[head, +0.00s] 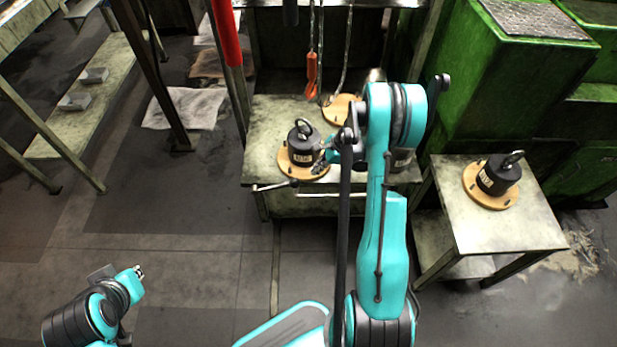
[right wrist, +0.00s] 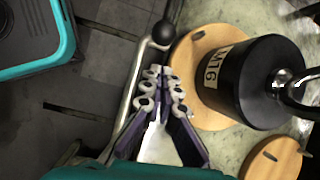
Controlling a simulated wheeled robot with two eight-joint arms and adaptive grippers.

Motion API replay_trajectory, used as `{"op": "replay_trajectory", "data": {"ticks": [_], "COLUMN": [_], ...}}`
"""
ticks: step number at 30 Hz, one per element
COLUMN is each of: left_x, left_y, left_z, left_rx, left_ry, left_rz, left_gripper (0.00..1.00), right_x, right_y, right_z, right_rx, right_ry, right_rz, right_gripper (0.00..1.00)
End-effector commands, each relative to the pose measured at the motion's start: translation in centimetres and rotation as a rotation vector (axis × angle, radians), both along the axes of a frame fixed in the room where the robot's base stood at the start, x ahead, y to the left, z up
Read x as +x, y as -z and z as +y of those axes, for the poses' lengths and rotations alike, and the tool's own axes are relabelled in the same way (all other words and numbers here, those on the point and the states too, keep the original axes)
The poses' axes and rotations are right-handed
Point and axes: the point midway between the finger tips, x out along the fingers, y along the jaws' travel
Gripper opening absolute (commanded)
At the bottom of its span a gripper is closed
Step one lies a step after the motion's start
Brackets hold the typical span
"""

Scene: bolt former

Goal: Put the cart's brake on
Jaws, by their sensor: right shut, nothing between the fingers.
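The cart (head: 270,125) is a worn metal table with a lower shelf, standing in the middle of the head view. A thin metal lever (head: 272,186) with a dark knob sticks out at its front left. In the right wrist view the lever (right wrist: 135,88) has a black ball knob (right wrist: 163,32) and runs beside the fingers; whether they touch it I cannot tell. My right gripper (head: 322,166) is shut and empty at the cart's front edge; its fingers also show in the wrist view (right wrist: 162,92). My left gripper (head: 137,271) is low at the left, away from the cart, its fingers unclear.
A black weight (head: 304,146) stands on a wooden disc on the cart, close to my right gripper. Another weight (head: 497,174) stands on a side table (head: 510,228) at the right. An orange hook (head: 311,75) hangs over the cart. Floor at left front is clear.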

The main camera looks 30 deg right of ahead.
Motion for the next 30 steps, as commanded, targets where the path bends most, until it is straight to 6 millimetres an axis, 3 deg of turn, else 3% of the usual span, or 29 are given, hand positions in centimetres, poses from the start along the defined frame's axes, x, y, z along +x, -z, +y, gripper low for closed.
{"op": "replay_trajectory", "data": {"ticks": [9,15,30], "left_x": [0.0,0.0,0.0], "left_y": [2.6,3.7,3.9], "left_z": [0.0,0.0,0.0], "left_rx": [0.000,0.000,0.000], "left_ry": [0.000,0.000,0.000], "left_rz": [0.000,0.000,0.000], "left_gripper": [0.00,0.00,0.00], "right_x": [1.5,2.3,2.6], "right_y": [5.3,7.7,8.4], "right_z": [2.0,3.0,3.4], "right_rx": [-0.001,-0.001,-0.001], "right_ry": [-0.003,-0.002,-0.002], "right_rz": [-0.001,-0.001,0.000], "right_gripper": [0.00,0.00,0.00]}}
